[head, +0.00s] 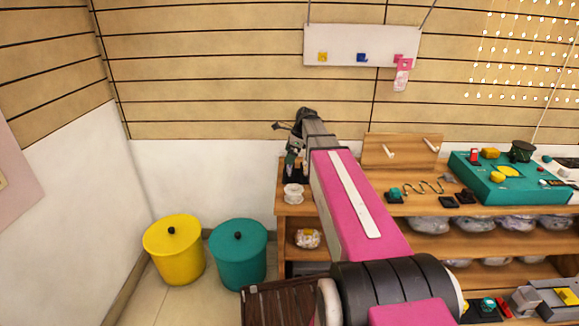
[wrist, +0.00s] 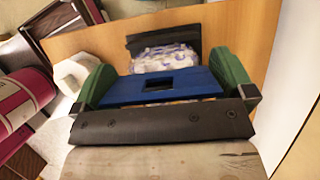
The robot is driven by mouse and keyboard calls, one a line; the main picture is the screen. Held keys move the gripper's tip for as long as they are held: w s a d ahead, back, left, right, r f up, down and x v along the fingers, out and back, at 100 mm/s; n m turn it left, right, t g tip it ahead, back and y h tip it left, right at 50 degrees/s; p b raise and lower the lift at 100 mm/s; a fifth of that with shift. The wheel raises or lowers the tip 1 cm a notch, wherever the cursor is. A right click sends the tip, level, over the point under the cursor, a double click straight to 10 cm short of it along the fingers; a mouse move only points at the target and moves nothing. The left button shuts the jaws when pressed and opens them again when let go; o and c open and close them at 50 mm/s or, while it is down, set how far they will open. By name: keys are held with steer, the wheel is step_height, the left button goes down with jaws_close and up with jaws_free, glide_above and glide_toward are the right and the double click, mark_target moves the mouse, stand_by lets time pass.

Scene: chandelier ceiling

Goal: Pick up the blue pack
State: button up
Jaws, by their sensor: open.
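My gripper (wrist: 158,72) shows in the wrist view with its green fingers spread wide at left and right. A flat blue piece (wrist: 190,82) with a dark square opening spans between them; I cannot tell whether it is part of my gripper. Just beyond it is a white-and-blue wrapped pack (wrist: 168,60), partly hidden by the blue piece, in front of a dark panel. I cannot tell whether anything touches it. In the head view my gripper (head: 292,163) is small and dark at the left end of the wooden shelf unit. No clearly blue pack shows in that view.
The shelf unit (head: 283,210) holds a white spool-like item (head: 293,193) and a wrapped bundle (head: 307,238) below. A teal board (head: 470,180) lies on its top at right. Yellow (head: 173,252) and teal (head: 238,257) bins stand left, with clear floor before the wall.

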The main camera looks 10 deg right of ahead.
steer(key=shift+a+f, duration=0.1)
steer(key=shift+f, duration=0.15)
steer(key=c, duration=0.8)
steer(key=shift+r, duration=0.15)
steer(key=shift+r, duration=0.5)
step_height(320, 180, up, 3)
steer(key=shift+r, duration=0.1)
steer(key=s+a+r, duration=0.2)
steer(key=s, duration=0.1)
steer(key=s+a+r, duration=0.2)
steer(key=s+a, duration=0.1)
steer(key=s+a+r, duration=0.2)
steer(key=s, duration=0.1)
steer(key=shift+a+r, duration=0.25)
steer(key=shift+r, duration=0.05)
